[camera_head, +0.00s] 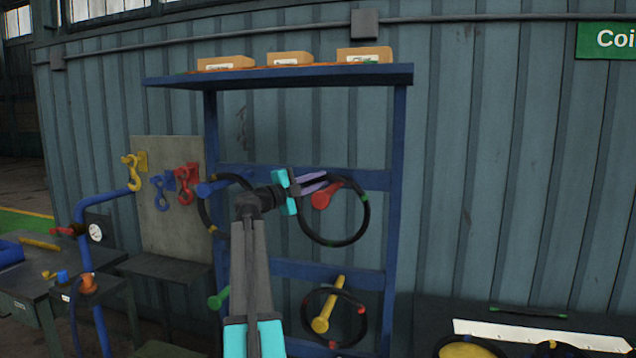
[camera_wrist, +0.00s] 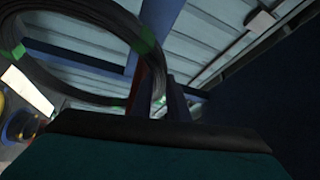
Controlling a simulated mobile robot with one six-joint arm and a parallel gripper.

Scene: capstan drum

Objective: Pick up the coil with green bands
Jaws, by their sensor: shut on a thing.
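The coil with green bands (camera_head: 340,243) is a black ring at the upper right of the blue rack. A red peg (camera_head: 322,199) shows inside its ring; I cannot tell whether the peg bears it. My gripper (camera_head: 314,183) is at the coil's upper left, shut on its strand. In the wrist view the coil (camera_wrist: 88,8) fills the upper left, with bright green bands, and runs down to my fingers (camera_wrist: 162,100). The exact contact is partly hidden there.
Another coil (camera_head: 203,208) hangs on a blue peg (camera_head: 210,188) left of my arm. A coil with red bands (camera_head: 309,302) hangs on a yellow peg (camera_head: 328,305) below. Rack posts (camera_head: 396,230) stand close on the right. A bench with several coils is at lower right.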

